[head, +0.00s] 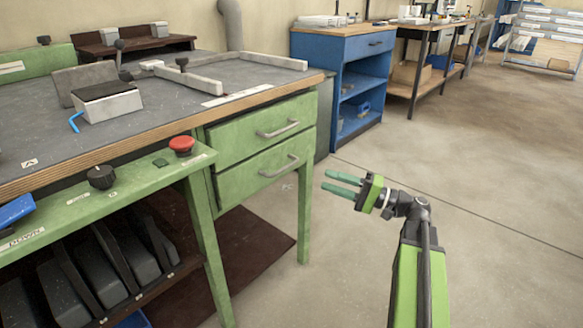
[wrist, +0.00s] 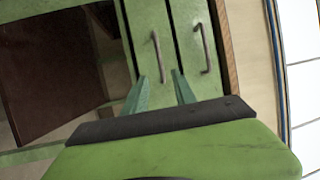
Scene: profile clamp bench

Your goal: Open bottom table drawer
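The bottom drawer (head: 255,178) is the lower of two green drawer fronts under the table's right end. It looks shut. Its grey bar handle (head: 279,167) also shows in the wrist view (wrist: 157,57), upright in that turned picture, ahead of my fingers. The top drawer (head: 250,137), also shut, has a similar handle (head: 279,129). My gripper (head: 327,180) is open and empty, to the right of the bottom drawer's handle and apart from it. In the wrist view its two green fingers (wrist: 160,82) point toward the drawer fronts, with the bottom handle roughly between their lines.
A green table leg (head: 304,215) stands below the drawers' right end. A green control panel (head: 110,190) with a red button (head: 182,145) juts out at left. A blue cabinet (head: 345,85) stands behind. The floor around my arm is clear.

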